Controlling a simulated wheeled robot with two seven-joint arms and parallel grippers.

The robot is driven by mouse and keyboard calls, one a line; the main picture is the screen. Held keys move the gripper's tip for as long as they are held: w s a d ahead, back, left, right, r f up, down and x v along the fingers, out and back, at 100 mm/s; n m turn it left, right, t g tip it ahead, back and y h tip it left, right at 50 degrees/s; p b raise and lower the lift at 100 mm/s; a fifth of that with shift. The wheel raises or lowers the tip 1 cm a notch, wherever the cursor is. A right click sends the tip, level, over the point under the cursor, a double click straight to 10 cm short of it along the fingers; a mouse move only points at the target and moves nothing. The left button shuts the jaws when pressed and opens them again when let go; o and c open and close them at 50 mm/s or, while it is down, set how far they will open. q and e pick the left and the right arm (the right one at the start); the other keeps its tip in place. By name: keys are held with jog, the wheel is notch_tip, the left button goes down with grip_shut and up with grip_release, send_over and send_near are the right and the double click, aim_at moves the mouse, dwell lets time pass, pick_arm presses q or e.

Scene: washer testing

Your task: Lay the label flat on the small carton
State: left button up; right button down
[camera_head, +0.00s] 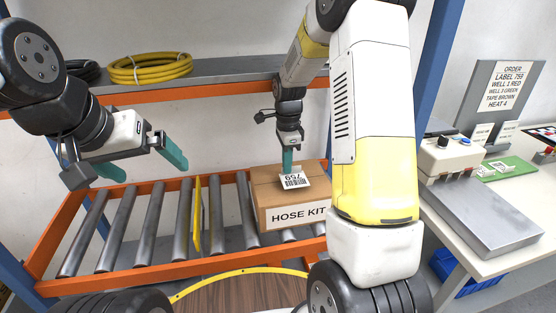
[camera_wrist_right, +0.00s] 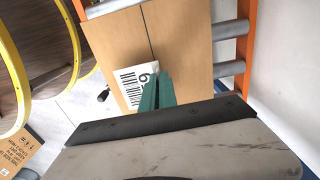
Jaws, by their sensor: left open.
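The small carton (camera_head: 265,197), brown with "HOSE KIT" on its front, sits on the roller conveyor; its top also shows in the right wrist view (camera_wrist_right: 185,50). The white label (camera_head: 293,182), with "759" and a barcode, is at the carton's top face and also shows in the right wrist view (camera_wrist_right: 133,85). My right gripper (camera_head: 288,170) points down over the carton. Its green fingers (camera_wrist_right: 157,92) are close together at the label's edge, partly hiding it. I cannot tell whether the label fully touches the carton. My left gripper (camera_head: 143,163) is open and empty, left of the carton above the rollers.
The roller conveyor (camera_head: 155,222) has orange rails and a yellow upright plate (camera_head: 197,215) left of the carton. A yellow hose coil (camera_head: 150,68) lies on the shelf behind. At right, a bench holds a flat metal plate (camera_head: 484,214), a control box (camera_head: 447,157) and an order sign (camera_head: 506,83).

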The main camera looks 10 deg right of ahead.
jog(key=shift+f, duration=0.95)
jog(key=c, duration=1.7)
grip_release()
jog(key=shift+f, duration=0.15)
notch_tip(320, 180, up, 11)
notch_tip(320, 180, up, 7)
jog(key=n+t, duration=0.1)
jog(key=n, duration=0.3)
send_over(290, 184)
jog(key=shift+s+a+r+n+t+y, duration=0.35)
jog(key=shift+s+r+n+t, duration=0.45)
jog(key=shift+s+n, duration=1.95)
jog(key=shift+s+a+r+n+t+y, duration=0.35)
jog(key=shift+s+r+n+t, duration=0.45)
jog(key=shift+s+n, duration=2)
jog(key=shift+s+a+r+n+t+y, duration=0.4)
jog(key=shift+s+n+t, duration=0.9)
jog(key=shift+s, duration=2.6)
